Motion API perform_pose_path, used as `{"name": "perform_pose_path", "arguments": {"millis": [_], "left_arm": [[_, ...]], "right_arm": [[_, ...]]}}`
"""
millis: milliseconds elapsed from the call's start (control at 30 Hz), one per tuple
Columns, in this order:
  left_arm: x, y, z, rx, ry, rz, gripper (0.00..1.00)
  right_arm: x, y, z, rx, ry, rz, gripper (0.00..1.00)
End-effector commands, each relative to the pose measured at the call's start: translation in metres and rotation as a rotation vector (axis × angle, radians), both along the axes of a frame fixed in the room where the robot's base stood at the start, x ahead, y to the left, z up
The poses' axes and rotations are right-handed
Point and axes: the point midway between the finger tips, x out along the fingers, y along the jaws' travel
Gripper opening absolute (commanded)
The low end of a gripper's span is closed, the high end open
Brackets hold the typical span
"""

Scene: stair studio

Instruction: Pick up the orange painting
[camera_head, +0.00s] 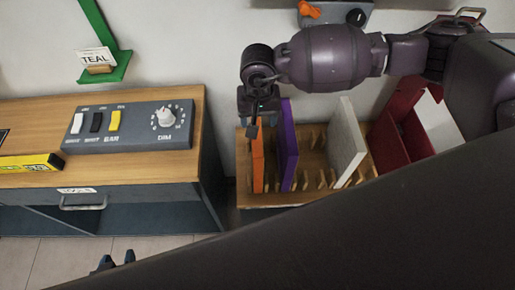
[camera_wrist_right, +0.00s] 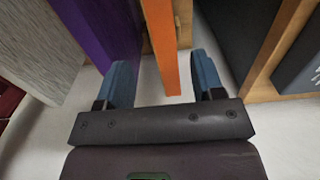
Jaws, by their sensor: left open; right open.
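The orange painting (camera_head: 257,160) stands upright on edge in a slotted wooden rack (camera_head: 315,150), at its left end. In the right wrist view its thin orange edge (camera_wrist_right: 162,45) lies between the two blue fingers of my right gripper (camera_wrist_right: 165,80), with a gap on both sides. In the head view my right gripper (camera_head: 259,122) is over the painting's upper back end, open and empty. My left gripper (camera_head: 117,261) is low at the bottom left, open and away from the rack; only its fingertips show.
A purple painting (camera_head: 288,145) stands close to the right of the orange one; a pale grey one (camera_head: 347,142) and a red box-like thing (camera_head: 400,117) are further right. A wooden-topped cabinet (camera_head: 150,165) with a switch panel (camera_head: 130,126) stands to the left.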

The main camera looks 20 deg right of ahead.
Motion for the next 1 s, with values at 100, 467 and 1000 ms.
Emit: {"name": "perform_pose_path", "arguments": {"millis": [100, 467, 1000], "left_arm": [[-0.001, 0.0, -0.004, 0.0, 0.006, 0.001, 0.49], [0.002, -0.001, -0.001, 0.0, -0.004, -0.002, 0.49], [0.002, -0.001, -0.004, 0.0, 0.0, -0.002, 0.49]], "right_arm": [[-0.001, 0.0, -0.02, -0.001, 0.004, -0.002, 0.62], [-0.002, 0.002, -0.048, 0.001, 0.003, -0.001, 0.62], [-0.003, 0.005, -0.088, 0.001, 0.001, -0.002, 0.62]]}}
